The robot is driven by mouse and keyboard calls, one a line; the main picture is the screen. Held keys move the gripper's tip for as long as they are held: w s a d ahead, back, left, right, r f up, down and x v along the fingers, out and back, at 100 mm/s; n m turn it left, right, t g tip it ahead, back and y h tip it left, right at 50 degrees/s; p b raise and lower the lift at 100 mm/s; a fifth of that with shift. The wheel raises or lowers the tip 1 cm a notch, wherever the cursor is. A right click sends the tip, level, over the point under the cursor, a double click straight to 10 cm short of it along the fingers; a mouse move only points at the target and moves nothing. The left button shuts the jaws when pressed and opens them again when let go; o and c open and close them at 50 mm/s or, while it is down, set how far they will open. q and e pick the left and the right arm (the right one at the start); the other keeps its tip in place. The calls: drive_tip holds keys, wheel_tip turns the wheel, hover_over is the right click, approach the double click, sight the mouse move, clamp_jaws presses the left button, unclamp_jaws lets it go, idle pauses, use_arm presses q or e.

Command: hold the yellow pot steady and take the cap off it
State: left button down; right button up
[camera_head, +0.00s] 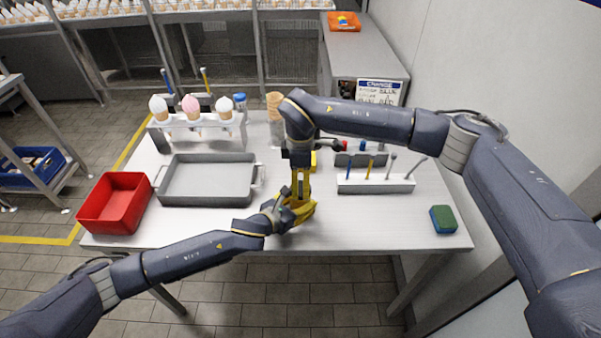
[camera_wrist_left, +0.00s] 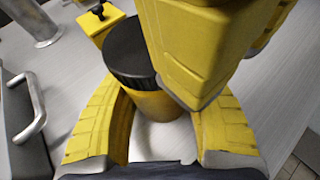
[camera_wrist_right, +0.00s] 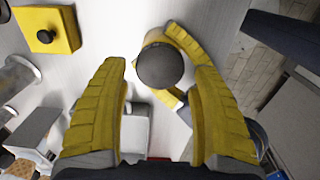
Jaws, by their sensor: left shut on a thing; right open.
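The yellow pot (camera_wrist_left: 158,104) stands upright on the table, with its black cap (camera_wrist_left: 126,48) on top. My left gripper (camera_wrist_left: 162,95) is shut on the pot's sides, below the cap. In the head view the left gripper (camera_head: 297,211) is near the table's front edge, and the pot is mostly hidden by my grippers. My right gripper (camera_head: 300,190) points down from above. In the right wrist view the cap (camera_wrist_right: 160,66) shows between the fingers of my open right gripper (camera_wrist_right: 160,72), with gaps at both sides. The cap hides most of the pot there.
A yellow block with a black knob (camera_wrist_right: 45,32) stands behind the pot. A grey tray (camera_head: 161,186) and red bin (camera_head: 107,222) are to the left. The table's right front is mostly clear.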

sight(301, 190)
use_arm(q)
drive_tip(key=shift+f, duration=0.1)
use_arm(e)
drive_tip(key=shift+f, duration=1.45)
drive_tip(key=shift+c, duration=0.5)
